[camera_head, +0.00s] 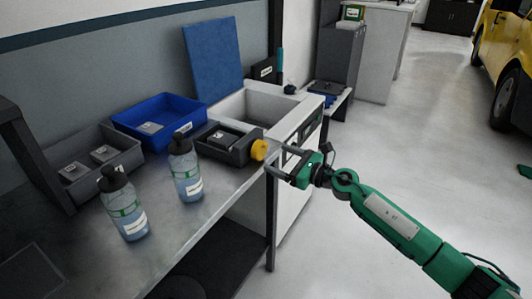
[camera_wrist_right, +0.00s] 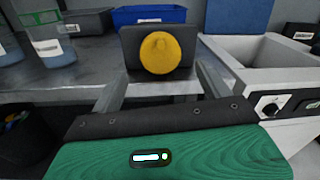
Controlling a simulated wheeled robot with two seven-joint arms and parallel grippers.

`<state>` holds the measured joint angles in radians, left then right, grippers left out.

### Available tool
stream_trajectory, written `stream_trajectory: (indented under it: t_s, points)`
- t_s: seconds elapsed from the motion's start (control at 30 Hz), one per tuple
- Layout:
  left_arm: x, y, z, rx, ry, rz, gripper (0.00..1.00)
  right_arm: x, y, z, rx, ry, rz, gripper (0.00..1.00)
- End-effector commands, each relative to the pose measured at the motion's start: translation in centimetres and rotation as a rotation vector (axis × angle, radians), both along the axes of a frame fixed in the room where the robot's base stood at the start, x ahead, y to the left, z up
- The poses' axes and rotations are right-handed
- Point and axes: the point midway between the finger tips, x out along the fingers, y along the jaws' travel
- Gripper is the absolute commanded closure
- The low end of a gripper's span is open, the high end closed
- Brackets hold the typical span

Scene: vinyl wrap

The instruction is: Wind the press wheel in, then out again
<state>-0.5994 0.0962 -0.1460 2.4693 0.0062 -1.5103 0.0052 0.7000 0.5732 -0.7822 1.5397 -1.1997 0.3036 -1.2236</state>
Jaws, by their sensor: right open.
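The press (camera_head: 228,143) is a dark box on the grey bench, with a yellow wheel (camera_head: 259,149) on its end facing my right arm. The wheel also shows face-on in the right wrist view (camera_wrist_right: 160,53), in front of the dark press body (camera_wrist_right: 131,47). My right gripper (camera_head: 271,157) is open, its fingers pointing at the wheel. In the wrist view the fingers spread to either side below the wheel, with nothing between them. Whether a finger touches the wheel is unclear. My left gripper is not in view.
A white sink unit (camera_head: 262,106) adjoins the press's far side. Open floor lies right.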

Motion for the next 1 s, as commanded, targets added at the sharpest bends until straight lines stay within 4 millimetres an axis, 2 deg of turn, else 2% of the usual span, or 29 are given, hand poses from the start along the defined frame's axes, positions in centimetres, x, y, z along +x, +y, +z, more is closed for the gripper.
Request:
stream_trajectory:
  t_s: [0.1, 0.3, 0.73, 0.93, 0.97, 1.0]
  points:
    - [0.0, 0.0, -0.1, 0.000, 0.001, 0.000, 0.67, 1.5, 1.9, 0.1, 0.002, 0.000, 0.000, 0.21]
    - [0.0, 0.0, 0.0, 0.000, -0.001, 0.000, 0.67, 3.1, 3.7, 0.0, 0.002, 0.000, -0.001, 0.21]
    - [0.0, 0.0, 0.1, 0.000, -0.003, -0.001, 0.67, 3.6, 4.4, 0.0, 0.001, 0.001, -0.001, 0.21]
    - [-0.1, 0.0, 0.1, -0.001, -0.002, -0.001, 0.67, 3.6, 4.3, 0.0, 0.001, 0.001, -0.001, 0.61]
    - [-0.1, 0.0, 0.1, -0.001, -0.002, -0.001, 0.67, 3.6, 4.3, 0.0, 0.001, 0.001, -0.001, 0.66]
    - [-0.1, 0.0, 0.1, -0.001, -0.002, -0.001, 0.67, 3.6, 4.3, 0.0, 0.001, 0.001, -0.001, 0.66]
